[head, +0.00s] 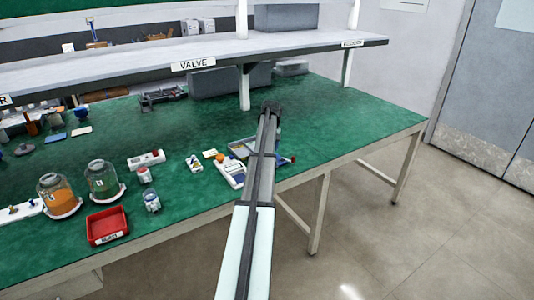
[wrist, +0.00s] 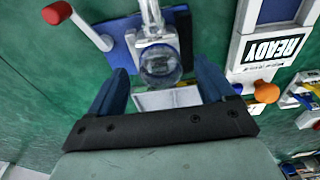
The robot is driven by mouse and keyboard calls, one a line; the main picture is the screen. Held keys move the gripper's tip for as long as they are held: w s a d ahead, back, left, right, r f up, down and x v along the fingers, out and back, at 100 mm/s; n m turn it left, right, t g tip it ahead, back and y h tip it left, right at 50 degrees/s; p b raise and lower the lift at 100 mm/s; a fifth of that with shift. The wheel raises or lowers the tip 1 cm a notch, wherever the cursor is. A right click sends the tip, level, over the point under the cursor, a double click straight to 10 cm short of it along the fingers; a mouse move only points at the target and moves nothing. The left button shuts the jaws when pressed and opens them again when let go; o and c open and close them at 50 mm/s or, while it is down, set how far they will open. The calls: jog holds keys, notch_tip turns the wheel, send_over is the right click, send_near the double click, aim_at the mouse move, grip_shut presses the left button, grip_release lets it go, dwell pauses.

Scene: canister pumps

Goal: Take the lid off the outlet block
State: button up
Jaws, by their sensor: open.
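In the wrist view, a clear, round, glassy piece (wrist: 160,66) sits on a pale grey fitting, which I take to be the outlet block (wrist: 156,38) with its lid. A clear tube-like part rises from the fitting at the top edge. My gripper (wrist: 162,72) is open, with one blue finger on each side of the round piece. I see gaps beside it, and cannot tell whether either finger touches. In the head view, my own arm hides the gripper and most of this spot.
A red-tipped lever (wrist: 80,27) stands left of the fitting. A white READY panel (wrist: 270,48) and an orange knob (wrist: 266,92) are close on the right. In the head view, jars (head: 103,180) and a red tray (head: 107,226) stand left; the green bench (head: 350,125) is clear at right.

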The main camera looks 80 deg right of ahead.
jog(key=shift+f, duration=0.1)
jog(key=shift+c, duration=0.4)
jog(key=c, duration=1)
